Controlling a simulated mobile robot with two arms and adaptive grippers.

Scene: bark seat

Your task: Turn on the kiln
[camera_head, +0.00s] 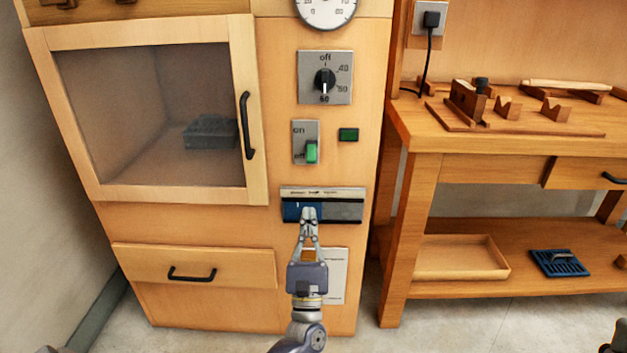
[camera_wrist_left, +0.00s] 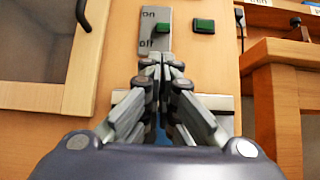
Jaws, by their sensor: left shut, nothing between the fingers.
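The kiln (camera_head: 210,230) is a wooden cabinet with a closed glass door (camera_head: 150,110) on its left. Its on/off switch (camera_head: 306,142) is a grey plate with a green slider (camera_head: 312,152) low, beside "off". The switch plate also shows in the left wrist view (camera_wrist_left: 155,18), with the green slider (camera_wrist_left: 165,42) above my fingers. A dark green indicator (camera_head: 348,135) sits right of the switch. A dial (camera_head: 325,80) with a black knob is above. My left gripper (camera_head: 309,212) is shut and empty, below the switch, in front of a blue and black panel (camera_head: 345,210).
A wooden workbench (camera_head: 420,130) stands to the right, with wooden blocks (camera_head: 470,100) on top and a shallow tray (camera_head: 460,258) and a blue rack (camera_head: 560,263) on its lower shelf. The kiln door's black handle (camera_head: 247,125) sticks out left of the switch.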

